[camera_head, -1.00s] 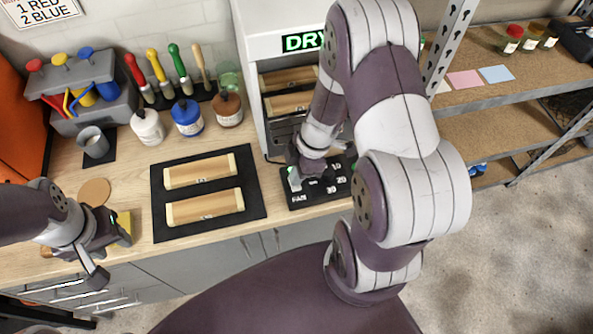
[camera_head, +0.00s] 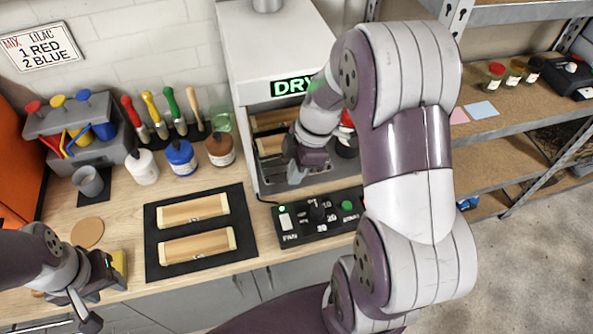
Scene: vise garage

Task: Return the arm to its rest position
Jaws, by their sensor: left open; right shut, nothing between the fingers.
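My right arm reaches up across the right half of the view. Its gripper (camera_head: 308,172) is shut and empty, above the control panel and in front of the dryer opening. My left gripper (camera_head: 98,292) is open at the lower left, close to a yellow block (camera_head: 120,263); I cannot tell whether they touch. The dryer (camera_head: 252,75) shows a lit green sign, partly hidden by my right arm. The control panel (camera_head: 290,240) has a green light on at its upper left.
Two wooden pieces (camera_head: 195,209) lie on a black mat (camera_head: 236,192). Bottles (camera_head: 181,158), brushes and a grey cup (camera_head: 89,181) stand behind it. A shelf unit (camera_head: 548,115) with jars is at the right. A sign on the wall reads 1 red, 2 blue.

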